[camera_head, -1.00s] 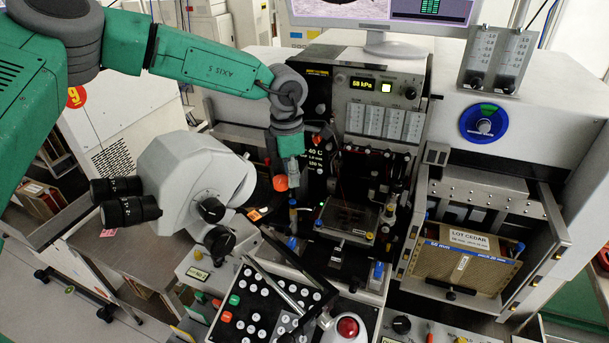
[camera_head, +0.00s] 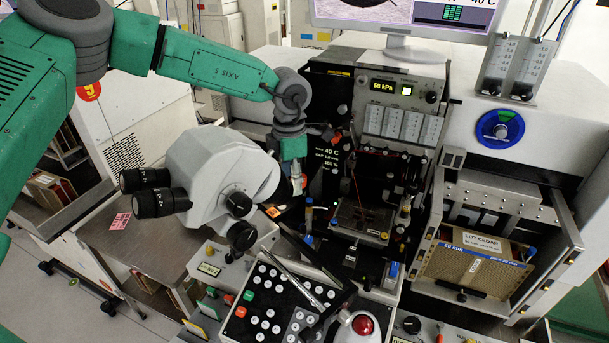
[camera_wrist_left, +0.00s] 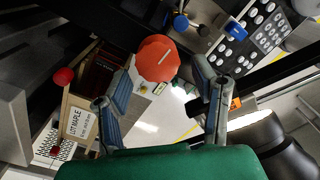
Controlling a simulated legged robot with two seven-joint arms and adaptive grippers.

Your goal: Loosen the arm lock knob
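An orange-red faceted knob (camera_wrist_left: 157,59), apparently the arm lock knob though no label shows, is in the left wrist view. It lies between and just beyond the fingertips of my left gripper (camera_wrist_left: 165,88). The two fingers are spread apart, with a visible gap between each finger and the knob. In the head view my left gripper (camera_head: 296,178) points down just right of the grey microscope (camera_head: 215,175) and largely hides the knob. My right gripper is not in view.
A bonder panel with gauges (camera_head: 400,105) stands behind. A keypad console (camera_head: 268,310) and a red button (camera_head: 362,324) are below. A cedar lot box (camera_head: 470,268) sits at right. A maple lot label (camera_wrist_left: 80,122) shows in the wrist view.

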